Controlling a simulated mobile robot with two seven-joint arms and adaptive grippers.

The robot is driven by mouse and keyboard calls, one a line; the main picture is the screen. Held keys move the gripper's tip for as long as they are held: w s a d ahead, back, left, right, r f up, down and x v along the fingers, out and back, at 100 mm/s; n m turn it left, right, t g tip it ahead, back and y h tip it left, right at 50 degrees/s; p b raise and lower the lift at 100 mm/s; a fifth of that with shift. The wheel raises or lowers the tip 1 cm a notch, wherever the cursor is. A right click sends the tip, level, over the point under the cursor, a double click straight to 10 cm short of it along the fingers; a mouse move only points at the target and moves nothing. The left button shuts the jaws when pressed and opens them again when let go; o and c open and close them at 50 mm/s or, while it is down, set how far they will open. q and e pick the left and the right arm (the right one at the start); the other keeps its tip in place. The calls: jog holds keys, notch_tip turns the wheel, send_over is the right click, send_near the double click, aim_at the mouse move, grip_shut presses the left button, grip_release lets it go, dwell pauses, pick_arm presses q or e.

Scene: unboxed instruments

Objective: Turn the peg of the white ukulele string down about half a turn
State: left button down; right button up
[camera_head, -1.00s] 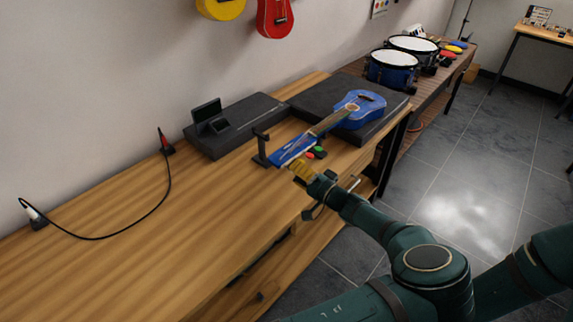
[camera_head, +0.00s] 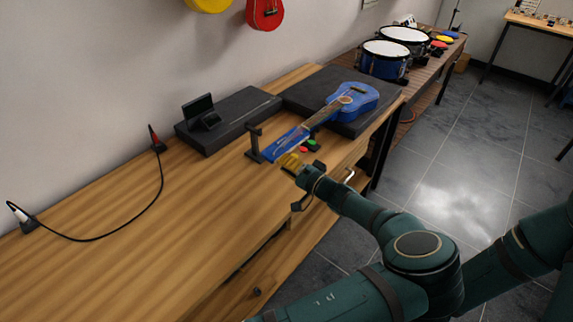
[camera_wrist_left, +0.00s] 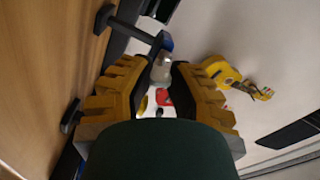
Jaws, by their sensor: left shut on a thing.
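The blue ukulele (camera_head: 352,97) lies on its back, its body on a black platform (camera_head: 318,82) and its blue headstock (camera_head: 286,145) pointing toward the near left, beside a black stand (camera_head: 255,145). My left gripper (camera_head: 291,161) is at the near side of the headstock end. In the left wrist view its yellow fingers (camera_wrist_left: 161,72) are closed around a small pale grey peg (camera_wrist_left: 161,69), with a bit of blue behind it. The fingers hide part of the peg, and its turn angle cannot be read. The white string is too small to make out. My right gripper is out of view.
A black box with a small screen (camera_head: 199,106) stands at the back, and a black cable (camera_head: 160,190) runs along the left. The table's front left is bare.

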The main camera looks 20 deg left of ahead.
pick_arm(q)
jog(key=m+p, duration=0.2)
jog(key=m, duration=0.1)
jog(key=shift+r, duration=0.1)
jog(key=shift+m+p, duration=1.1)
jog(key=shift+m, duration=0.8)
jog(key=c, duration=0.8)
grip_release()
jog(key=shift+f, duration=0.2)
jog(key=shift+c, duration=0.2)
jog(key=v, duration=1.2)
